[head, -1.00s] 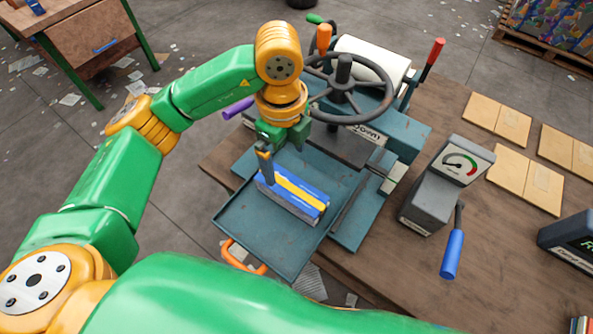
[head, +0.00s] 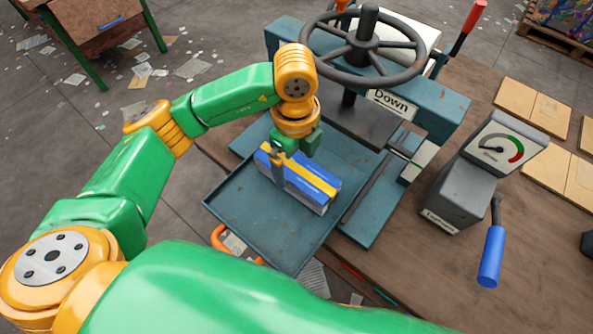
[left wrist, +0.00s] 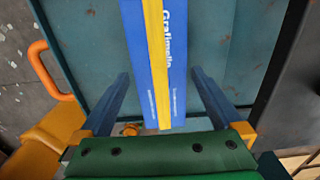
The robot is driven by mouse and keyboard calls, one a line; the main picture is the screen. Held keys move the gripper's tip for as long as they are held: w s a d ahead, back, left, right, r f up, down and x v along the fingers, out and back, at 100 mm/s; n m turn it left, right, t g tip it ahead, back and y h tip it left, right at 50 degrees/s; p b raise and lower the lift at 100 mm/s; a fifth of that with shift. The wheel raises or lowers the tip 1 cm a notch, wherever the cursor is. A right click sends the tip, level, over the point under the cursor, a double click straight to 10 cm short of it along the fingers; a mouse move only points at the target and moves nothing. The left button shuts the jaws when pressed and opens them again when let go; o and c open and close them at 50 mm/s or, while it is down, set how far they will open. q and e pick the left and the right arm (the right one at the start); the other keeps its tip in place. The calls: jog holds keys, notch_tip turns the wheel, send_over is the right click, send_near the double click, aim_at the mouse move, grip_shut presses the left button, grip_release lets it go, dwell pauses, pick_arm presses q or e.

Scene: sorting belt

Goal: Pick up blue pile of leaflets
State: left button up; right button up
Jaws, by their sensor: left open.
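The blue pile of leaflets (head: 308,187) with a yellow band along its middle lies on the teal metal tray (head: 243,221) of the press. It also shows in the left wrist view (left wrist: 178,60), its near end between my fingers. My left gripper (head: 275,165) is at the pile's left end in the head view. In the left wrist view the left gripper (left wrist: 160,85) is open, one finger on each side of the pile, with gaps between the fingers and the pile. My right gripper is not in view.
The press with a black handwheel (head: 363,45) and a "Down" label stands behind the tray. A gauge box (head: 475,172) with a blue-handled lever (head: 491,257) stands to the right. Flat brown boards (head: 533,105) lie beyond it. An orange handle (head: 228,246) sticks out at the tray's front.

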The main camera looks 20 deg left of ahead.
aim_at(296, 167)
pick_arm(q)
notch_tip(296, 167, down, 4)
jog(key=shift+d+f, duration=0.1)
grip_shut()
jog(key=shift+p, duration=0.3)
